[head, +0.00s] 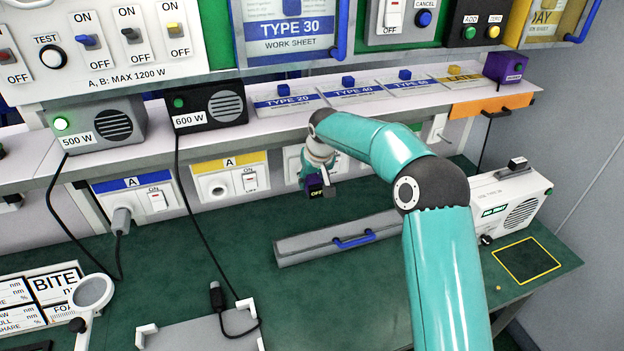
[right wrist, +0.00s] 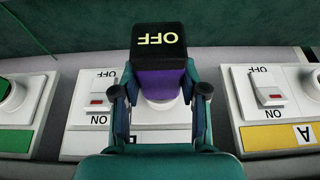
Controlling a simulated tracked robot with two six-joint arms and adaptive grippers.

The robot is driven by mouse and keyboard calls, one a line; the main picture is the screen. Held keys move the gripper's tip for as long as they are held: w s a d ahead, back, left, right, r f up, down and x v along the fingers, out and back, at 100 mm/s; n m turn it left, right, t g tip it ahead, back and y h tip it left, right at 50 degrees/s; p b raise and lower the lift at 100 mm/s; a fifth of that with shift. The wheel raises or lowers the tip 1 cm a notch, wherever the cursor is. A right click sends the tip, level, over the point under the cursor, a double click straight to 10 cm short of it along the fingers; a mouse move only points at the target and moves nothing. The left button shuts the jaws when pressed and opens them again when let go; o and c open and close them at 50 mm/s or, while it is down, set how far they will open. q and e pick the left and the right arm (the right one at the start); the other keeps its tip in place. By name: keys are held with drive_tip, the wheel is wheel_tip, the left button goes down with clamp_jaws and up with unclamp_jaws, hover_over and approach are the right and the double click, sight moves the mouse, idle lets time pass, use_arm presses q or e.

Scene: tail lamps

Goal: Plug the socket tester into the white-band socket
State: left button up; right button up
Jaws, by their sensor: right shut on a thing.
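My right gripper (head: 318,180) is shut on the socket tester (head: 316,188), a small purple block with a black cap reading OFF. In the right wrist view my gripper's fingers (right wrist: 160,102) flank the tester (right wrist: 160,62). The tester is in front of the white-band socket plate (head: 291,160), which my arm partly covers in the head view. In the right wrist view that plate (right wrist: 88,138) shows its switch beside the tester, and a pale round part shows just below the purple body. I cannot tell whether the tester is seated in the socket. My left gripper is not in view.
A grey case with a blue handle (head: 340,240) lies below my right arm. A white radio-like box (head: 512,205) stands right. A loose black cable plug (head: 216,296) lies in front.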

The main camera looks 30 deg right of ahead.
idle(0.3)
drive_tip(key=shift+w+r+p, duration=0.1)
drive_tip(key=shift+w+p, duration=0.15)
drive_tip(key=shift+p, duration=0.15)
drive_tip(key=o, duration=1.3)
drive_tip(key=shift+d, duration=0.1)
drive_tip(key=shift+c, duration=0.2)
drive_tip(key=v, duration=1.1)
drive_tip(key=shift+r, duration=0.35)
drive_tip(key=shift+s, duration=0.2)
